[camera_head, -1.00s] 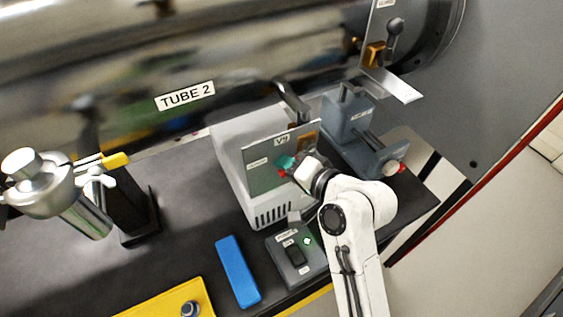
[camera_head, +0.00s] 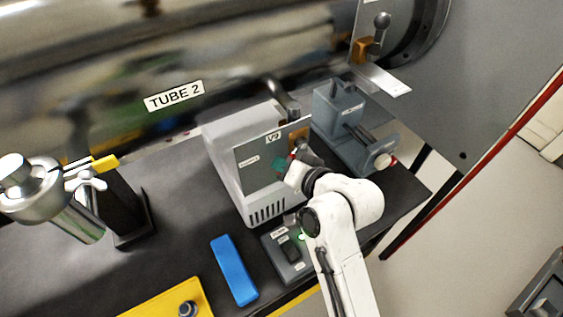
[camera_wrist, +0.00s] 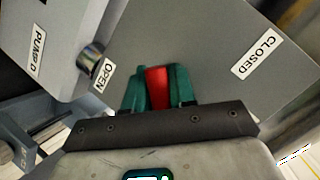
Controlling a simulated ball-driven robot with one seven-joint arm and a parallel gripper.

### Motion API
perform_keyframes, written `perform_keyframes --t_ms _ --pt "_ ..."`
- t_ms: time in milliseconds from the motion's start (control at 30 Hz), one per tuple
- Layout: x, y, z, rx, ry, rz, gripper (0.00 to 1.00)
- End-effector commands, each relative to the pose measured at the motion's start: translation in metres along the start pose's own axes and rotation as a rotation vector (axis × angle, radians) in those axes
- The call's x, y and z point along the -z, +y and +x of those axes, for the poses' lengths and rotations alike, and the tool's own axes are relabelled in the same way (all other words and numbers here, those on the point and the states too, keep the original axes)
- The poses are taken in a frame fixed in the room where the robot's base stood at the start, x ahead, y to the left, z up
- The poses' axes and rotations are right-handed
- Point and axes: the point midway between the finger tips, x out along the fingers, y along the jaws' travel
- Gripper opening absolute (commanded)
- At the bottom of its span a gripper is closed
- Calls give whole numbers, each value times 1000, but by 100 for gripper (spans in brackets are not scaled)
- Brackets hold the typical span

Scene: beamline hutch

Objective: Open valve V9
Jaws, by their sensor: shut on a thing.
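The V9 valve panel (camera_head: 258,160) is a grey plate on the front of a light grey box. Its label V9 is at the top and a small label, unreadable here, sits at its left. In the wrist view the plate (camera_wrist: 205,60) carries an OPEN label (camera_wrist: 105,77) at left and a CLOSED label (camera_wrist: 254,54) at right. My gripper (camera_head: 284,164) is at the panel's right part. In the wrist view its teal fingers (camera_wrist: 158,88) are shut on a red handle (camera_wrist: 157,86), between the two labels. The handle's pivot is hidden.
A grey control box (camera_head: 288,254) with a green light stands below the panel. A blue block (camera_head: 234,270) and a yellow plate (camera_head: 168,303) lie at its left. A grey vise-like device (camera_head: 350,135) stands at right. The TUBE 2 pipe (camera_head: 230,65) runs behind.

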Motion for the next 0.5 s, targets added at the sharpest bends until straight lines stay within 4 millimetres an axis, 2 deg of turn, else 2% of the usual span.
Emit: perform_keyframes --t_ms 100,133,300,500 --pt "-1 1 0 -1 -3 2 0" --pt "-1 1 0 -1 -3 2 27" --pt "-1 0 0 0 -2 2 44" --pt "0 0 0 0 -1 2 45"
